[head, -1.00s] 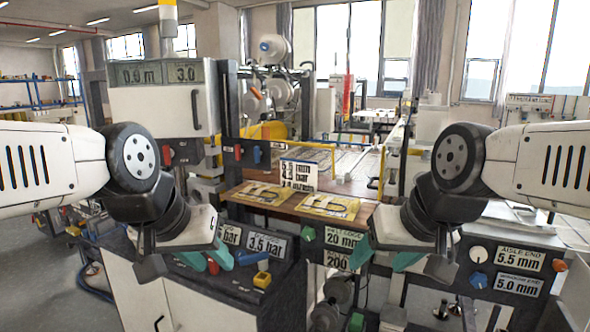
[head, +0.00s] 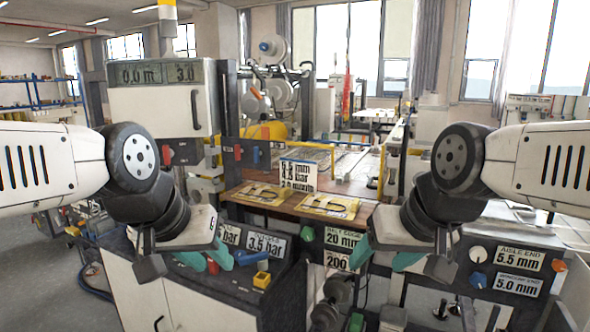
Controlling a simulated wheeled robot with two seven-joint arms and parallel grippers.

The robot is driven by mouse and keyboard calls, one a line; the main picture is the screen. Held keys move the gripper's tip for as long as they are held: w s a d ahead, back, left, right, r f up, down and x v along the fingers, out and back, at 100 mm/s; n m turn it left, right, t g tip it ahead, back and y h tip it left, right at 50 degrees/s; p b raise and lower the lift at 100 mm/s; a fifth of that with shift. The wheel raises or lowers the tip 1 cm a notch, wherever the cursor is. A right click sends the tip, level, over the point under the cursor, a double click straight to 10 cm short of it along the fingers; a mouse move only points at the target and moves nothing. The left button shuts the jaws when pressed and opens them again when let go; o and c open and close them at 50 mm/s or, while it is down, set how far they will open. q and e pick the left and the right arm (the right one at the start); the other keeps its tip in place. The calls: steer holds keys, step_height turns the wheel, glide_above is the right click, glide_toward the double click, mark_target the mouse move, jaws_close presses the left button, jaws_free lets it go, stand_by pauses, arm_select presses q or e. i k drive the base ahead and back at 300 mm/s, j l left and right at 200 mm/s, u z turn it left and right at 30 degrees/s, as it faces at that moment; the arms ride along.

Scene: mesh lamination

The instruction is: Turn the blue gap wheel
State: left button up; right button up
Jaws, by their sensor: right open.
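The blue gap wheel (head: 477,280) is a small round knob on the dark panel at the right of the head view. It sits below a white knob (head: 478,255) and left of the label reading 5.0 mm (head: 517,285). My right gripper (head: 386,259) is open and empty, with its teal fingers apart. It is left of the blue wheel and not touching it. My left gripper (head: 206,260) is open, with teal fingers apart, in front of the left control panel and far from the wheel. Whether its fingers touch the panel cannot be told.
An orange knob (head: 558,265) sits at the panel's right edge. A green knob (head: 307,234) and a 20 mm label (head: 342,239) are left of my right gripper. A red knob (head: 213,267) and a yellow block (head: 262,280) are near my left gripper. Yellow printed sheets (head: 327,206) lie on the table.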

mark_target(478, 279)
steer(key=l+z, duration=0.1)
steer(key=z, duration=1.3)
